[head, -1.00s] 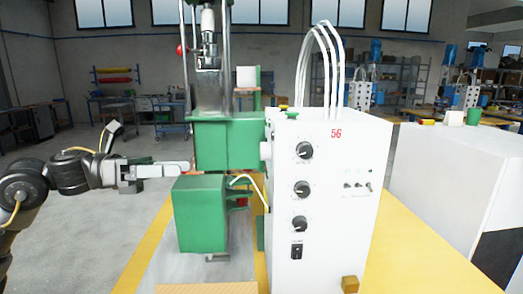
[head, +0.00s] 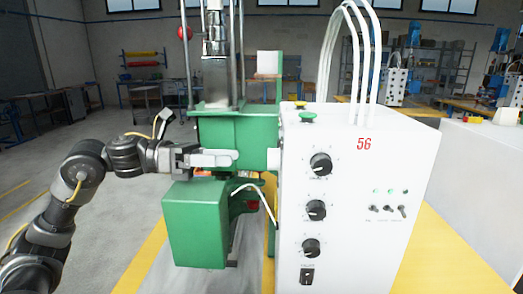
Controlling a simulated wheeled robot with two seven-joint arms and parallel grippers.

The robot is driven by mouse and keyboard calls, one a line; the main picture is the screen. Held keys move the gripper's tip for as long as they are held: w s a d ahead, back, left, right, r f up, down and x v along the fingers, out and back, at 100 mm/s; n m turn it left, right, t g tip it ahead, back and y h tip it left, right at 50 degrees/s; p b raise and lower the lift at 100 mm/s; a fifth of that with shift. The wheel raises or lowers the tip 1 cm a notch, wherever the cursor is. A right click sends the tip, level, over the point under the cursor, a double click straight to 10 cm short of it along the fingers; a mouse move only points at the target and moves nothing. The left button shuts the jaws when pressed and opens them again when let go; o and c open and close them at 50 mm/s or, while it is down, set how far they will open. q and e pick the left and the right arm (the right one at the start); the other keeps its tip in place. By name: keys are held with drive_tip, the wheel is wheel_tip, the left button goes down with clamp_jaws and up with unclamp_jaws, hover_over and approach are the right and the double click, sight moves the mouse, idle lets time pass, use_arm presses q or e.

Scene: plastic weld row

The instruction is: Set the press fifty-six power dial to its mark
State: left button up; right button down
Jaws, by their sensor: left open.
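The white control cabinet marked 56 (head: 364,143) stands right of the green press (head: 232,125). Three black dials sit in a column on its front: a top dial (head: 320,164), a middle dial (head: 316,210) and a bottom dial (head: 311,248). Their labels and marks are too small to read, so I cannot tell which is the power dial. My left gripper (head: 232,158) is open and empty, its fingers pointing right in front of the green press body. It is left of the dials and apart from them. My right gripper is out of view.
White hoses (head: 362,60) rise from the cabinet top. A green lower block (head: 196,222) stands below my gripper. Another white cabinet (head: 480,190) is at the right.

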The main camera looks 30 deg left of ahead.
sight(274, 159)
use_arm(q)
drive_tip(key=p+x, duration=0.2)
drive_tip(key=x, duration=0.5)
drive_tip(key=shift+w+d+p, duration=0.2)
drive_tip(key=shift+d+p, duration=0.1)
drive_tip(key=shift+d, duration=0.05)
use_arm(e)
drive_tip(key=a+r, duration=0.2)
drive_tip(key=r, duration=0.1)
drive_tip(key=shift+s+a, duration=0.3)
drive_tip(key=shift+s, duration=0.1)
use_arm(q)
drive_tip(key=c, duration=1)
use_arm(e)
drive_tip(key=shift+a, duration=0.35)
